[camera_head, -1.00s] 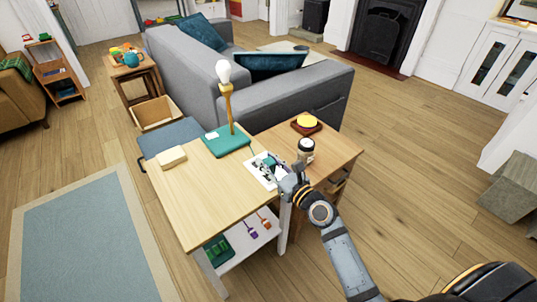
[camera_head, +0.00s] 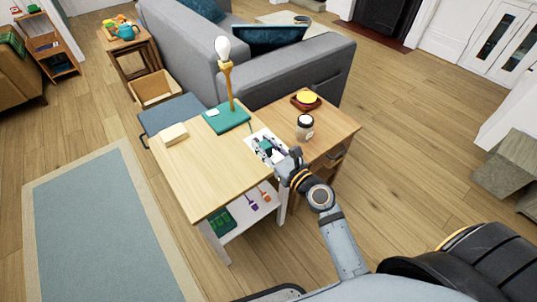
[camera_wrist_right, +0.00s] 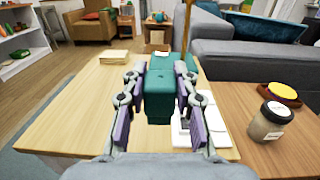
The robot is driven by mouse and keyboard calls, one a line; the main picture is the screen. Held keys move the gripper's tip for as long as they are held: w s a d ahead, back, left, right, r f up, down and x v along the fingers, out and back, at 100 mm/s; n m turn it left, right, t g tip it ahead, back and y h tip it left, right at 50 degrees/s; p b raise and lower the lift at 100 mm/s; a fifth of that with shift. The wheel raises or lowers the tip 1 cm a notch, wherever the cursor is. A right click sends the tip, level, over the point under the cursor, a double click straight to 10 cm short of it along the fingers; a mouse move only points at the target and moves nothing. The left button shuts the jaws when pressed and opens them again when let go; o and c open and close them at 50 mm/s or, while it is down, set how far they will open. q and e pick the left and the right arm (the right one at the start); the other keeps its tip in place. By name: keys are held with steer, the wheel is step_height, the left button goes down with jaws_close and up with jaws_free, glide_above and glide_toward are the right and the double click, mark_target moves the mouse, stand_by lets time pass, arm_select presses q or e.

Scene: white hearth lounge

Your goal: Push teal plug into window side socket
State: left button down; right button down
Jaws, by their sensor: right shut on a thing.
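My right gripper (camera_head: 278,157) is over the right part of the light wooden table. In the right wrist view its purple-padded fingers (camera_wrist_right: 158,120) are shut on the teal plug (camera_wrist_right: 158,98), a blocky teal body held between them. The white socket board (camera_head: 256,138) lies flat on the table beneath and beside the gripper. It also shows in the wrist view (camera_wrist_right: 212,130), partly hidden by the right finger. The sockets are too small and covered to tell apart, and I cannot tell whether the plug touches one. My left gripper is not in view.
A lamp with a teal base (camera_head: 226,118) stands behind the board. A cream block (camera_head: 173,134) lies at the table's left. A jar (camera_head: 304,128) and a yellow-topped item on a dark tray (camera_head: 305,99) stand on the browner side table (camera_head: 335,128) at the right.

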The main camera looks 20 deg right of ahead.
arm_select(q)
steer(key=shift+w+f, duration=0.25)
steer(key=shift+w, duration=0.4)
arm_select(e)
steer(key=w+d+f, duration=0.2)
steer(key=w+d, duration=0.1)
steer(key=w, duration=0.4)
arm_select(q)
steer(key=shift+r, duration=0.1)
arm_select(e)
steer(key=shift+d, duration=0.1)
